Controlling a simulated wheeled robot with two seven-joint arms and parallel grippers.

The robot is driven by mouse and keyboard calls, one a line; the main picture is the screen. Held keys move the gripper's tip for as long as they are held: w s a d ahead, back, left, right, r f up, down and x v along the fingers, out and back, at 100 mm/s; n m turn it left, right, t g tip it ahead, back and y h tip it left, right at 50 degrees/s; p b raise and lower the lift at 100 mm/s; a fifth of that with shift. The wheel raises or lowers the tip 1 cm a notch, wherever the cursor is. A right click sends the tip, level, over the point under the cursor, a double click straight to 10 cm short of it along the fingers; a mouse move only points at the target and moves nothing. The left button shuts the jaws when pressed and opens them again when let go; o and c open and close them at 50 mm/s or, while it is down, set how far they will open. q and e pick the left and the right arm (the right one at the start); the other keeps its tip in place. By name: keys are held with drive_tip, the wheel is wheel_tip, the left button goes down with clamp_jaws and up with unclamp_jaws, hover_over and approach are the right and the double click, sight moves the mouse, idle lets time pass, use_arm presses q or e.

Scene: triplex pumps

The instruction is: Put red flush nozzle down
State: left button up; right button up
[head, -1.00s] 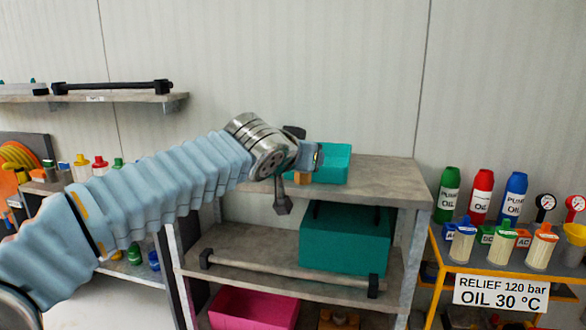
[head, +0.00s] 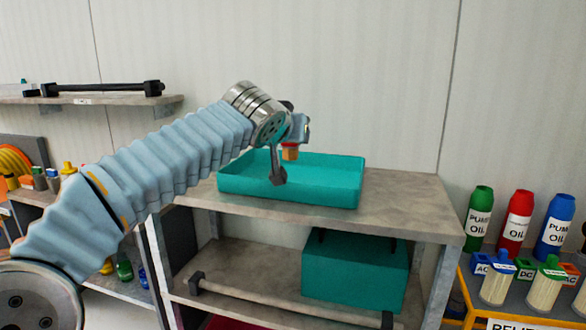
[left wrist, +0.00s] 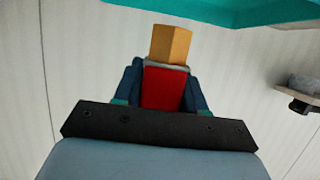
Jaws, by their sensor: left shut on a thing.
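My left gripper (head: 297,132) is shut on the red flush nozzle (head: 291,145). In the left wrist view the nozzle's red body (left wrist: 163,88) sits between the two dark blue fingers, and its brass-coloured square tip (left wrist: 170,44) sticks out past them. In the head view the nozzle is held up in the air and shows against the teal tray (head: 240,186) on the top of the grey shelf unit. I cannot tell how far above or in front of the tray it is. The gripper and wrist hide part of the nozzle. My right gripper is not in view.
A teal box (head: 352,270) and a dark-ended bar (head: 270,298) are on the shelf below. Oil bottles (head: 515,222) and filters (head: 497,283) stand on the yellow-framed cart at right. A wall shelf (head: 100,100) is at upper left. The top's right side (head: 405,200) is clear.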

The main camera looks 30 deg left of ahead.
use_arm(q)
drive_tip(key=w+a+f, duration=0.1)
drive_tip(key=w+f, duration=0.1)
drive_tip(key=w+a+f, duration=0.2)
drive_tip(key=f, duration=0.1)
drive_tip(key=w+a+f, duration=0.1)
drive_tip(key=w+f, duration=0.1)
drive_tip(key=shift+w+a+f, duration=0.2)
drive_tip(key=shift+w+f, duration=0.05)
drive_tip(key=shift+w, duration=0.1)
drive_tip(key=shift+f+b, duration=0.45)
drive_tip(key=shift+f, duration=0.95)
drive_tip(key=shift+f, duration=0.15)
drive_tip(key=o, duration=1.1)
drive_tip(key=shift+o, duration=0.2)
